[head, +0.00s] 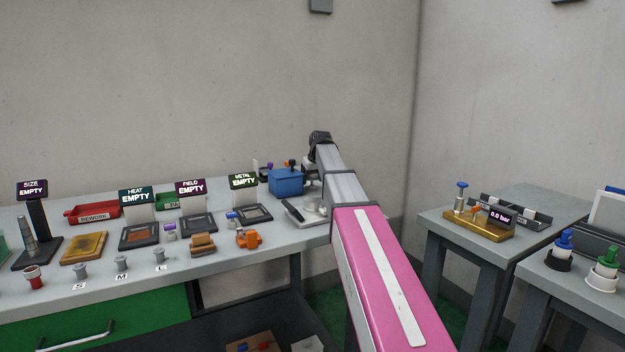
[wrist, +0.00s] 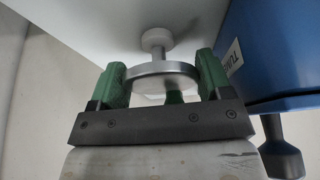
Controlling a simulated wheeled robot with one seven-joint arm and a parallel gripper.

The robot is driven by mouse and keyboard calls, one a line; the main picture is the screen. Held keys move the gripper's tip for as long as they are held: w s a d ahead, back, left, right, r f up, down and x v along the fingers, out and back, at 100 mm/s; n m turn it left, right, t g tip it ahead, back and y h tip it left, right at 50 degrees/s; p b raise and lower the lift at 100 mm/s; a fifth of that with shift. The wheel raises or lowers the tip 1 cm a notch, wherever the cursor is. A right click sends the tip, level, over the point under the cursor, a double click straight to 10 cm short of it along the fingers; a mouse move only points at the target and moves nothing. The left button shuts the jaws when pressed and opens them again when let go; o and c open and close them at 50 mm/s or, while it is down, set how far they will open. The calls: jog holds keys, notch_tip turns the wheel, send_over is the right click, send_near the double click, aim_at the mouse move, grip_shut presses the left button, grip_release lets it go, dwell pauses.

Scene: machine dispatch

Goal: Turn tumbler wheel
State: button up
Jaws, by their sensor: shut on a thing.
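The tumbler wheel, a round silver-grey disc (wrist: 150,69) with a pale round knob and short stem, shows in the middle of the wrist view. My gripper (wrist: 162,80) has its two green fingers on opposite sides of the disc's rim and is shut on it. The blue tumbler box (wrist: 265,50) stands just to the right, with a partly visible white label. It also shows in the head view (head: 286,183), at the back right of the long bench. My arm hides the wheel and gripper fingers in the head view.
A dark flared knob (wrist: 281,150) is below the blue box in the wrist view. The long bench holds a red bin (head: 92,213), several sign-topped stations and small parts. A metal tray (head: 298,212) lies in front of the box. Another table (head: 540,205) stands right, beyond a floor gap.

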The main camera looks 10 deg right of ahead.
jog(key=shift+m, duration=0.4)
jog(key=o, duration=0.9)
